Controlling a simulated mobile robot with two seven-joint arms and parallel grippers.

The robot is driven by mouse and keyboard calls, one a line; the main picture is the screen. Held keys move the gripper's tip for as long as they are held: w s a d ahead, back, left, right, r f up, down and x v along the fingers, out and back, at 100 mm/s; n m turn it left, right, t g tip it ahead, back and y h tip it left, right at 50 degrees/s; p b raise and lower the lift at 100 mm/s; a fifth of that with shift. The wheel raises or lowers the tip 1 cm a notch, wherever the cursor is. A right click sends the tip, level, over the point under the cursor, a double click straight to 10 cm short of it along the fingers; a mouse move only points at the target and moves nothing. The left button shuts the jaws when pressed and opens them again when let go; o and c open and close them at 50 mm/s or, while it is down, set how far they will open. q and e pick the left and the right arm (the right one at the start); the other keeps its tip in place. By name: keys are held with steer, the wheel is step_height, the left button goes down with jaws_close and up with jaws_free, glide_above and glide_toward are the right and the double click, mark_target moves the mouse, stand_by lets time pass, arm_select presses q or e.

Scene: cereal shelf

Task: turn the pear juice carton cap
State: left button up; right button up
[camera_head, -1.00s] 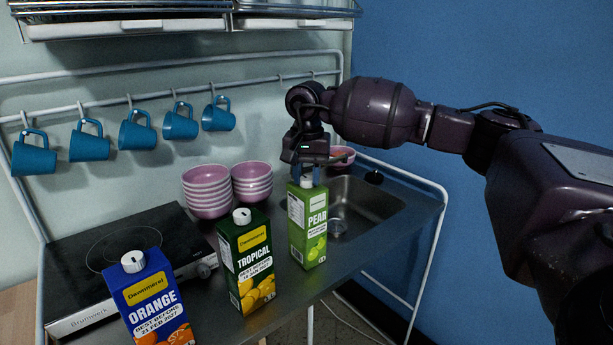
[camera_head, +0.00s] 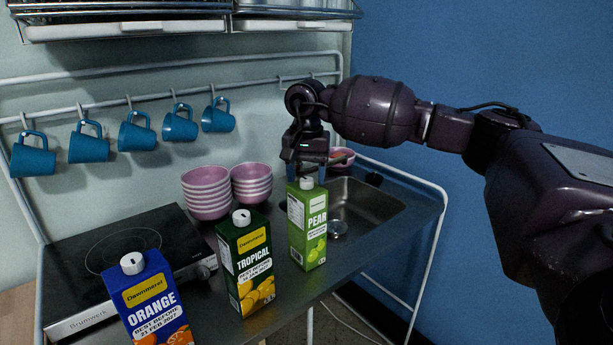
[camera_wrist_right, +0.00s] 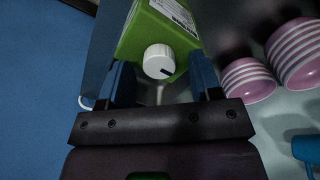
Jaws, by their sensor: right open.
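The green pear juice carton (camera_head: 307,231) stands upright on the counter at the right end of a row of cartons. Its white cap (camera_head: 306,183) is on top. My right gripper (camera_head: 306,177) is above the carton, pointing down, with its blue fingers just over the cap. In the right wrist view the fingers of my right gripper (camera_wrist_right: 163,82) are spread apart, one on each side of the white cap (camera_wrist_right: 159,61), with gaps between. The cap has a dark mark near its edge. The green carton (camera_wrist_right: 158,27) shows behind it. My left gripper is not in view.
The tropical carton (camera_head: 246,262) stands just left of the pear carton, and the orange carton (camera_head: 149,300) further left. Stacked pink bowls (camera_head: 207,192) sit behind. The sink (camera_head: 365,205) is to the right. A hotplate (camera_head: 125,250) and hanging blue mugs (camera_head: 137,131) are at the left.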

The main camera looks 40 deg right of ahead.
mark_target(306, 179)
step_height(306, 179, up, 10)
stand_by(0.5)
stand_by(0.5)
